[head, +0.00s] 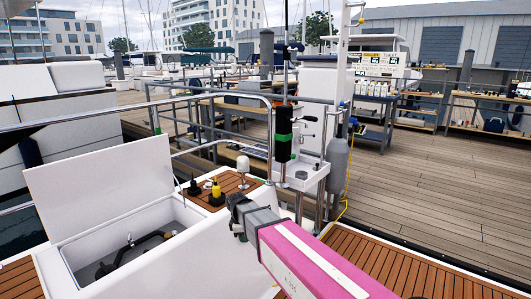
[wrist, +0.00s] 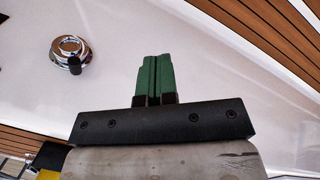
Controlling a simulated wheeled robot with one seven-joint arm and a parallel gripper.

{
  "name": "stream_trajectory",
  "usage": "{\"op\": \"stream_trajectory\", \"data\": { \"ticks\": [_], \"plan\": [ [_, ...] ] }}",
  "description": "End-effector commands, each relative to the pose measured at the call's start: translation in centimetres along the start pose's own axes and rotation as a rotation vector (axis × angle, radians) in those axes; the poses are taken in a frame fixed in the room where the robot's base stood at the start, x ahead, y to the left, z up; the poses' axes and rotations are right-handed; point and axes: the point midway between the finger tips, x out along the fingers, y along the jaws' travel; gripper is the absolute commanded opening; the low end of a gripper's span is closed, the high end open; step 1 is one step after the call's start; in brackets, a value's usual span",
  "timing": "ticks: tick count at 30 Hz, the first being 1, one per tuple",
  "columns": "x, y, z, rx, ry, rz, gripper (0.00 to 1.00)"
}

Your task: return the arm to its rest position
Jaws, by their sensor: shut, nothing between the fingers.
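My gripper (wrist: 153,60) shows in the wrist view with its two green fingers side by side and closed together. Nothing is held between them. They are over a smooth white boat surface. In the head view my pink arm comes in from the bottom right, and its grey and black end (head: 240,216) is in front of the white cockpit side. The fingers are hard to make out there.
An open white locker (head: 125,250) with its lid (head: 97,192) raised is at the left. A yellow bottle (head: 216,190) stands on a teak shelf. Metal rails (head: 210,92) cross behind. A chrome fitting (wrist: 68,50) sits left of the fingers. Teak deck (head: 400,268) lies at the right.

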Motion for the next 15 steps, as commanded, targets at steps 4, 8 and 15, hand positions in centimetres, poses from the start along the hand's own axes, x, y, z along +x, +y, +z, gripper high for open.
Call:
{"op": "stream_trajectory", "data": {
  "ticks": [4, 8, 15],
  "plan": [
    [1.8, -1.2, 6.8, 0.296, 0.026, -0.017, 0.00],
    [3.3, -2.3, 11.9, 0.551, 0.046, -0.033, 0.00],
    [5.4, -5.4, 20.5, 1.027, 0.080, -0.068, 0.00]
  ]
}}
